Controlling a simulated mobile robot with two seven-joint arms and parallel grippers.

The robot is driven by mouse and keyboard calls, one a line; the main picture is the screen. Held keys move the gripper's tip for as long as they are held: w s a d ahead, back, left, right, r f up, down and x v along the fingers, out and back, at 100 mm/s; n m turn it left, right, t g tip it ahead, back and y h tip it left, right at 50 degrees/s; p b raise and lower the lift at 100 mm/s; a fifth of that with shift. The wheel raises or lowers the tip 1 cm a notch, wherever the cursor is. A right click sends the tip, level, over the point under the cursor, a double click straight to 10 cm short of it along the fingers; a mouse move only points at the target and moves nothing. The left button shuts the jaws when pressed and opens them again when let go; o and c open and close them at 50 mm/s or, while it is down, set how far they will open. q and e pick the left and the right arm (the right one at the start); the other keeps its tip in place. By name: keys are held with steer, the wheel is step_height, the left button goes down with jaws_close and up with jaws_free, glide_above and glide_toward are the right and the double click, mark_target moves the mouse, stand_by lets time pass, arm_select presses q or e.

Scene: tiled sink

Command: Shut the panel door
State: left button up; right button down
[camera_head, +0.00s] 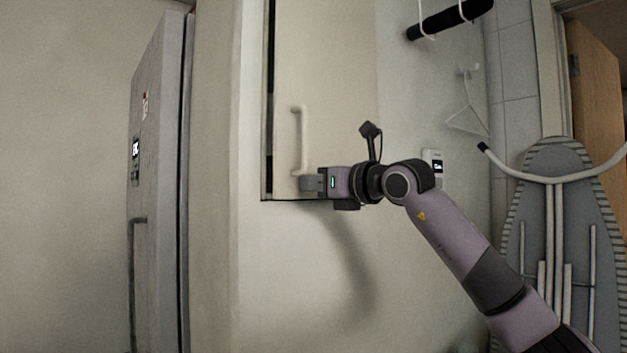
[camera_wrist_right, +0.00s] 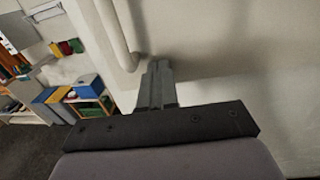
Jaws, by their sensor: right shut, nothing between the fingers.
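The panel door (camera_head: 330,90) is a cream wall panel with a white bar handle (camera_head: 300,140) near its left edge. A dark gap shows along its left edge, so it looks slightly ajar. My right gripper (camera_head: 307,183) is shut and empty, at the door's lower left just below the handle. In the right wrist view, the shut fingers (camera_wrist_right: 157,85) point at the pale door surface beside the lower end of the handle (camera_wrist_right: 118,40). Whether the fingertips touch the door I cannot tell. My left gripper is not in view.
A grey fridge-like cabinet (camera_head: 155,200) stands at the left. An ironing board (camera_head: 560,240) leans at the right, with a hanger (camera_head: 467,115) and a dark rail (camera_head: 450,18) on the wall. A small wall device (camera_head: 434,165) sits behind my right arm. The wall below the door is clear.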

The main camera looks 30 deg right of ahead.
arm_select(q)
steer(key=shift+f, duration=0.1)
arm_select(e)
steer(key=shift+w, duration=0.1)
steer(key=p+x, duration=0.2)
steer(key=x, duration=0.1)
steer(key=shift+w+a+r+p, duration=0.15)
steer(key=shift+a+r+p, duration=0.1)
steer(key=shift+p, duration=0.1)
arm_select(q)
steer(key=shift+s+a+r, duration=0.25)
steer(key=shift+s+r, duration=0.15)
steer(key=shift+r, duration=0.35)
arm_select(e)
steer(key=shift+d, duration=0.1)
